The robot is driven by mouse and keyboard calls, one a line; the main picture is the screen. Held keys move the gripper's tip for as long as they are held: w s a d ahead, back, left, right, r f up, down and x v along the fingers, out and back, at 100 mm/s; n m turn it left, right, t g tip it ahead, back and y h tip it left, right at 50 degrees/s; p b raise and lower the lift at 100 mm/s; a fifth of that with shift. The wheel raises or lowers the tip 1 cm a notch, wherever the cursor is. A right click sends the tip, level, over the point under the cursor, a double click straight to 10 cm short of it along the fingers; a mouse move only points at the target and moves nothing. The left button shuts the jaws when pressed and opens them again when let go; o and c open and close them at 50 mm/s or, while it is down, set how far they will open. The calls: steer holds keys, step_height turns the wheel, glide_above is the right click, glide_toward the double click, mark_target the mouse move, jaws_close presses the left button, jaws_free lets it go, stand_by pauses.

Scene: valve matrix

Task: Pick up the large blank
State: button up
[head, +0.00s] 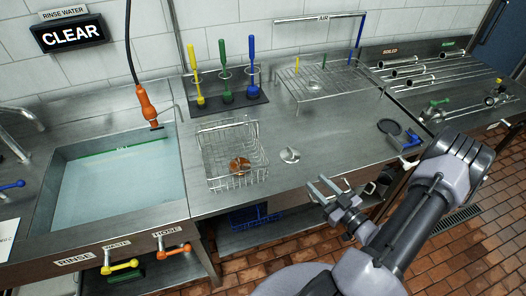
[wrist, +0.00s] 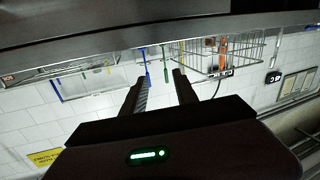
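A round silver disc (head: 290,155) with a small raised part lies on the steel counter, right of the wire basket; it may be the large blank, but I cannot tell for sure. A copper-coloured round piece (head: 240,165) sits inside the wire basket (head: 232,180). My gripper (head: 322,188) is in front of the counter's front edge, to the right of and nearer than the silver disc. Its two fingers are apart with nothing between them, also in the wrist view (wrist: 158,82). The silver disc does not show clearly in the wrist view.
A water-filled sink (head: 118,182) with a hanging orange sprayer (head: 147,102) is at left. Brushes stand upright in a rack (head: 228,98) at the back. A wire drying rack (head: 320,80) and a dark ring (head: 388,126) are farther right. The counter around the disc is clear.

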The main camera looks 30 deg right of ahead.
mark_target(293, 153)
steer(key=shift+m+h, duration=0.5)
steer(key=shift+m, duration=0.3)
steer(key=w+d+b, duration=0.1)
steer(key=w, duration=0.4)
steer(key=w+f+b, duration=0.1)
steer(key=w, duration=0.5)
steer(key=w+d+f+b, duration=0.1)
steer(key=w+b, duration=0.1)
steer(key=w, duration=0.3)
steer(key=shift+w+d, duration=0.3)
steer(key=shift+w, duration=0.1)
steer(key=shift+s, duration=0.1)
jaws_close()
